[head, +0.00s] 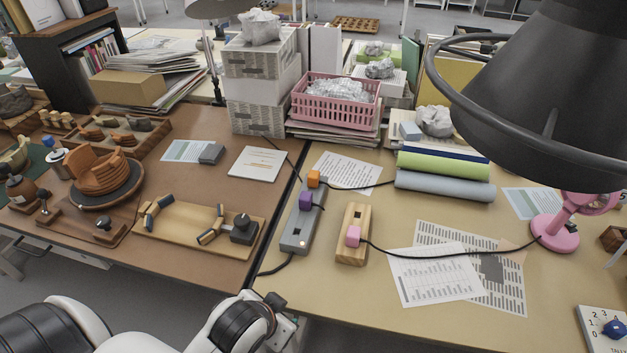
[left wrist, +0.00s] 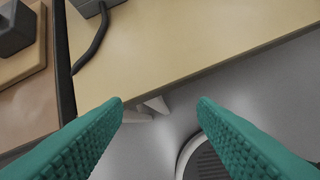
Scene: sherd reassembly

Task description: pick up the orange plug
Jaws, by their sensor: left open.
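The orange plug (head: 313,179) is a small orange block at the far end of the grey power strip (head: 293,238), in the head view. A purple plug (head: 306,200) sits just nearer on the same strip. A dark cord runs right from beside the orange plug. My left gripper (left wrist: 161,103) is open and empty, its two teal ridged fingers spread over the table's front edge and the floor. The near end of the strip and its cord (left wrist: 92,45) show at the top of the left wrist view; the orange plug is outside it. My right gripper is not in view.
A pink plug (head: 353,235) rests on a wooden block (head: 349,256) right of the strip. Printed sheets (head: 434,275) lie further right. Rolled mats (head: 445,186) lie behind. A wooden tray (head: 180,237) is on the left. A black lamp shade (head: 560,90) hangs at upper right.

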